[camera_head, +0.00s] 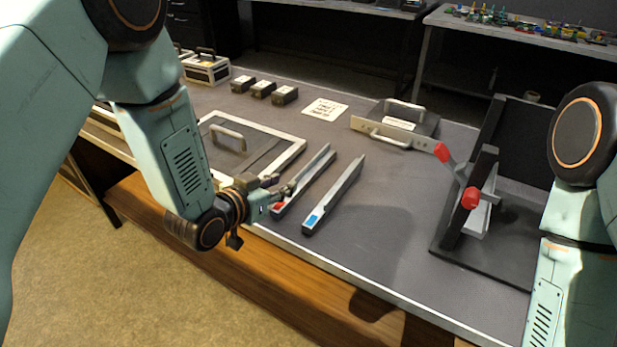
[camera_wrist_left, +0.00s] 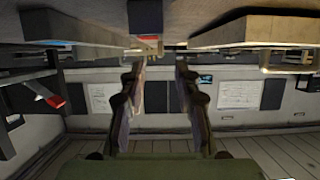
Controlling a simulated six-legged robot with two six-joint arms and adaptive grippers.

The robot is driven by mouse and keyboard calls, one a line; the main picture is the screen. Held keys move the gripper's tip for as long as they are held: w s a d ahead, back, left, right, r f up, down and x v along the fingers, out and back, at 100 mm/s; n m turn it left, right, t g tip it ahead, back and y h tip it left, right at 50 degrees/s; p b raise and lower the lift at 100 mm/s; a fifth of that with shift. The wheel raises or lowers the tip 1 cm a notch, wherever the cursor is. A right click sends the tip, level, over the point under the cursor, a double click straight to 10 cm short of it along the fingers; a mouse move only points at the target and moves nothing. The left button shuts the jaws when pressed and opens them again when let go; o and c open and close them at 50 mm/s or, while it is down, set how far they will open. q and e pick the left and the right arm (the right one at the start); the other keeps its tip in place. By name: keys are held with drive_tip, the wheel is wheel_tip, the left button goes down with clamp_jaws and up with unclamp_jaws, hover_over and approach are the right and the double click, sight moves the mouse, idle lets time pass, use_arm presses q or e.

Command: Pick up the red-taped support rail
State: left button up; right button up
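The red-taped support rail (camera_head: 312,174) is a long grey channel lying on the bench, with red tape at its near end. In the left wrist view its red-marked end (camera_wrist_left: 148,38) shows just beyond the fingertips, slightly left of the middle of the gap. My left gripper (camera_head: 283,189) is at the rail's near end, by the tape. In the left wrist view its two fingers (camera_wrist_left: 160,68) stand apart with nothing between them. I cannot tell whether they touch the rail. My right arm shows at the right, but its gripper is out of view.
A blue-taped rail (camera_head: 336,195) lies just right of the red-taped one. A framed panel with a handle (camera_head: 228,138) lies to the left. A dark stand with red-knobbed clamps (camera_head: 470,197) is at the right. Black boxes (camera_head: 262,89) and a handled tray (camera_head: 396,122) are farther back.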

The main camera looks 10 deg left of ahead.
sight(294, 179)
use_arm(q)
drive_tip(key=b+x, duration=0.1)
drive_tip(key=x, duration=0.3)
drive_tip(key=shift+w+a+f, duration=0.15)
drive_tip(key=shift+w+f, duration=0.05)
drive_tip(key=shift+f, duration=0.05)
drive_tip(key=shift+d+r, duration=0.2)
drive_tip(key=shift+d, duration=0.15)
drive_tip(key=shift+w+f, duration=0.2)
drive_tip(key=shift+w, duration=0.05)
drive_tip(key=c, duration=0.3)
drive_tip(key=shift+s+r, duration=0.1)
drive_tip(key=shift+s, duration=0.1)
drive_tip(key=c, duration=0.3)
clamp_jaws()
drive_tip(key=shift+w, duration=0.1)
